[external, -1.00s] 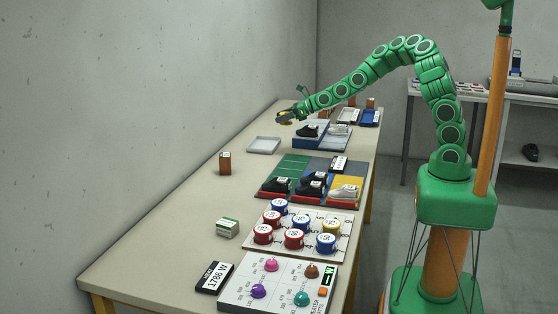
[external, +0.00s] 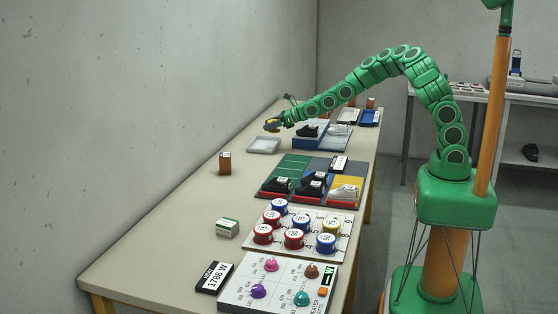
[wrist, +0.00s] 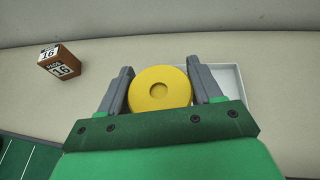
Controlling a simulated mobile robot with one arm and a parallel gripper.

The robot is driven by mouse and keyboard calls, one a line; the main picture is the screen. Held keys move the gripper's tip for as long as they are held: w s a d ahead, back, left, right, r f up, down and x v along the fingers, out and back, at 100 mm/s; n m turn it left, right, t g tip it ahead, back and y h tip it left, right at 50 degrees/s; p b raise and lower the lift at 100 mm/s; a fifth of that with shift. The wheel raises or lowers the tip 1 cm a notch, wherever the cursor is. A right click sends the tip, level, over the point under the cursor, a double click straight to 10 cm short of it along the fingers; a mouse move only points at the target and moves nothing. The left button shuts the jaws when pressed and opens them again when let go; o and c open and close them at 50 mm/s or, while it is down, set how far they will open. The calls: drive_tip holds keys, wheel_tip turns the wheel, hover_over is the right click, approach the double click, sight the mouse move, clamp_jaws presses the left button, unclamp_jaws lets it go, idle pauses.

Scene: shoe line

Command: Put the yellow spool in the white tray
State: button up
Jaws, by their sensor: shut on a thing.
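The yellow spool (wrist: 159,88) sits between the two grey fingers of my gripper (wrist: 160,90) in the wrist view. My gripper is shut on it. In the external view my gripper (external: 273,125) is above the near side of the white tray (external: 264,146), at the far part of the table. In the wrist view the white tray (wrist: 232,84) shows behind and to the right of the spool, partly hidden by the spool and the right finger. How high the spool is above the tray is hard to tell.
A brown block (external: 225,163) stands on the table in front of the tray, to the left. A blue box with shoes (external: 308,141) stands right of the tray. Several red, blue and yellow spools (external: 295,238) stand on a white board nearer. The table's left side is mostly clear.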

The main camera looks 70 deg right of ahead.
drive_tip(key=shift+w+d+f, duration=0.15)
drive_tip(key=shift+w+f, duration=0.55)
drive_tip(key=shift+f, duration=0.15)
drive_tip(key=shift+w+d+f, duration=0.15)
drive_tip(key=shift+w+f, duration=0.5)
drive_tip(key=shift+f, duration=1.75)
drive_tip(key=shift+w+f, duration=0.1)
drive_tip(key=shift+f, duration=0.45)
drive_tip(key=o, duration=1.1)
drive_tip(key=shift+c, duration=0.2)
drive_tip(key=shift+r, duration=0.6)
drive_tip(key=v, duration=1.2)
